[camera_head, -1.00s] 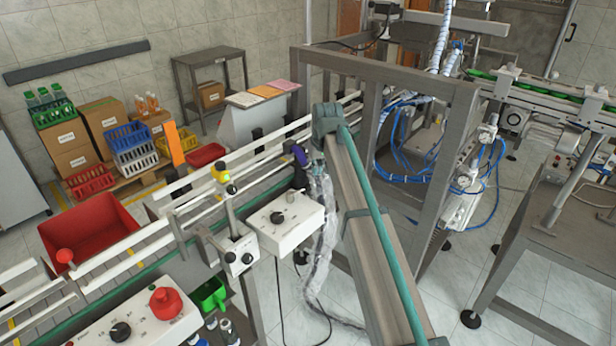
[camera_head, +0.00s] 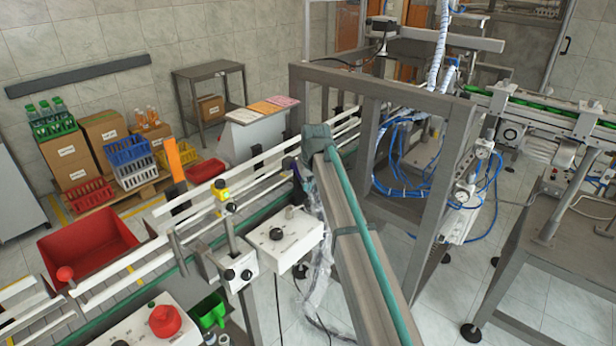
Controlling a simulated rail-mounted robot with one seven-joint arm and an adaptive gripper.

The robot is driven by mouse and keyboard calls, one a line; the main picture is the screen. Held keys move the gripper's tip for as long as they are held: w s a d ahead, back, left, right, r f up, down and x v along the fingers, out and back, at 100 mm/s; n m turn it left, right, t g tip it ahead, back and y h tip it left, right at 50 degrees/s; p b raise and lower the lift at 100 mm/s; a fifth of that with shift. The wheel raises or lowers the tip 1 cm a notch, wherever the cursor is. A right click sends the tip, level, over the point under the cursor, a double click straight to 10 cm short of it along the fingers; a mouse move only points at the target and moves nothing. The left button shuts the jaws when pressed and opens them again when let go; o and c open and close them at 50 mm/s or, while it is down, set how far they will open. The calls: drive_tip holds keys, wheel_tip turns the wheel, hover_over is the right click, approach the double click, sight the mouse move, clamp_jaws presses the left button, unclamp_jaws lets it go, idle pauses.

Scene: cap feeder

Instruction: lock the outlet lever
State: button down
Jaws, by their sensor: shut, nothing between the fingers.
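My gripper is not in this view. I cannot pick out the outlet lever for certain. A red ball knob (camera_head: 65,273) stands at the left, by the white rails. A small dark purple part (camera_head: 294,169) sits beside the conveyor near the head of the sloping chute (camera_head: 352,250), too small to tell what it is. A track (camera_head: 540,102) with green pieces runs across the upper right.
A white control box (camera_head: 285,235) with a black knob is mounted by the conveyor. A red mushroom button (camera_head: 165,321) is at the bottom left. A grey frame (camera_head: 440,180) holds blue hoses. A red bin (camera_head: 88,240) stands left. Tiled floor shows between the machines.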

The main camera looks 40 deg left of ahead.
drive_tip(key=shift+p+x, duration=0.7)
drive_tip(key=shift+x, duration=1.95)
drive_tip(key=shift+d, duration=0.1)
